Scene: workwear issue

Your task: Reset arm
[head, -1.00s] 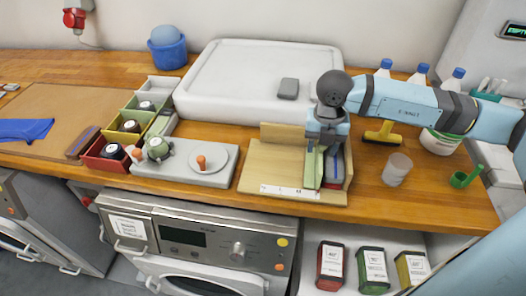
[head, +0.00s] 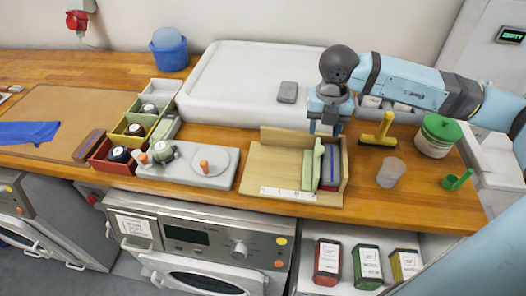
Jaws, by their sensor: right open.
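My right gripper (head: 325,128) is in the head view, pointing down above the back part of a wooden tray (head: 270,168). It is open, and I see nothing held between its fingers. A thin light-green slab (head: 313,166) stands on edge in the tray just below the gripper. A dark red and blue item (head: 331,168) stands right beside it against the tray's right wall. My right arm reaches in from the right edge. My left gripper is not in view.
A white basin (head: 235,80) lies behind the tray, with a grey block (head: 288,92) on it. A yellow squeegee (head: 380,132), a clear cup (head: 391,172) and a green-lidded tub (head: 437,137) stand to the right. A grey board (head: 215,178) and coloured bins (head: 110,165) are at left.

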